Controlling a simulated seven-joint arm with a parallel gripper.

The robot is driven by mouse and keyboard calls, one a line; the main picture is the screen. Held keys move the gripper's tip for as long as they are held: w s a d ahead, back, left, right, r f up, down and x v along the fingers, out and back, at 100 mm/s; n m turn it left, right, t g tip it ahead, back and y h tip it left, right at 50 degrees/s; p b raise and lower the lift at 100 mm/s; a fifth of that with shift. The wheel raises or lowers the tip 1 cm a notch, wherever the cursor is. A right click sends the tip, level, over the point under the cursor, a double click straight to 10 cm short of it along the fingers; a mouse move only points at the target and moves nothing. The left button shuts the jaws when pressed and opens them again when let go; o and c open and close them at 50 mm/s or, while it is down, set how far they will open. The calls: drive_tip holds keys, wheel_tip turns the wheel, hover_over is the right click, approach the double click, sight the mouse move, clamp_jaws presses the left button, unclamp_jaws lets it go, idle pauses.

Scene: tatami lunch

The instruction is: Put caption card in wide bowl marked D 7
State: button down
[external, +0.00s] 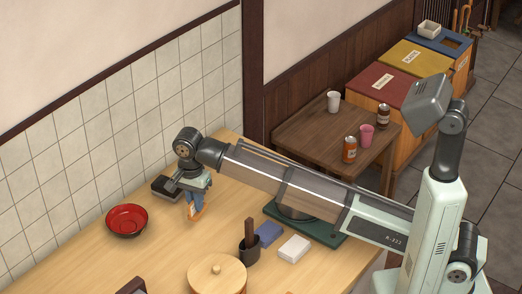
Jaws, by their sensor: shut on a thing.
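A wide bowl (127,218), red inside with a dark rim, sits on the wooden table near the tiled wall. I cannot read any D 7 mark on it. My gripper (196,203) points down to the right of the bowl and is shut on a small orange piece (197,212), which I take to be the caption card. The piece hangs tilted and seems to be a little above the table. Its face is too small to read, and the fingers hide its upper part.
A dark box (163,188) lies behind my gripper. The table between gripper and bowl is clear.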

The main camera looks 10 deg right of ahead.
drive_tip(key=w+a+r, duration=0.1)
drive_tip(key=a, duration=1)
drive_tip(key=m, duration=0.3)
approach(122, 228)
drive_tip(key=shift+s+d+f, duration=0.1)
drive_tip(key=shift+f, duration=0.9)
drive_tip(key=shift+s+d+f, duration=0.1)
drive_tip(key=shift+f, duration=0.9)
drive_tip(key=shift+f, duration=0.4)
drive_tip(key=c, duration=1.6)
unclamp_jaws()
drive_tip(key=shift+f, duration=0.1)
drive_tip(key=o, duration=0.5)
drive_tip(key=shift+c, duration=0.2)
wheel_tip(122, 228, up, 13)
